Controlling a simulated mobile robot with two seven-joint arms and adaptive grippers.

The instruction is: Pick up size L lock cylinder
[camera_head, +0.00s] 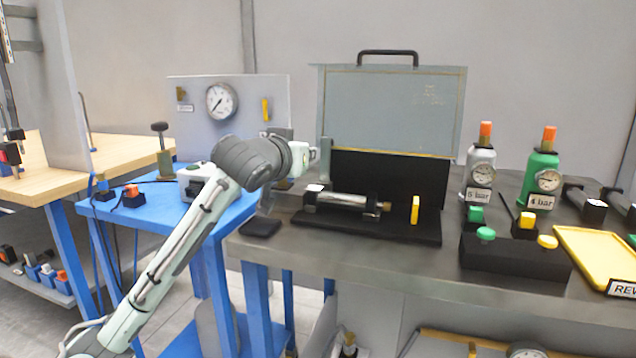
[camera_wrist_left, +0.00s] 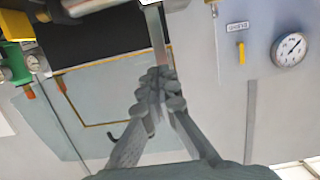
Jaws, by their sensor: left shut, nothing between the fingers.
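A silver cylinder (camera_head: 341,199) with a brass-coloured end lies on its side on the black base (camera_head: 425,232) of an open case. It is the likely lock cylinder, but I cannot read a size L mark. Part of it shows at the top edge of the left wrist view (camera_wrist_left: 88,7). My right gripper is not in view.
The case lid (camera_head: 390,105) stands upright behind the cylinder. A yellow upright piece (camera_head: 415,209) stands right of it. A dark pad (camera_head: 260,227) lies at the bench's left edge. Bottles with gauges (camera_head: 480,172), a black button box (camera_head: 515,258) and a yellow tray (camera_head: 575,240) are farther right.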

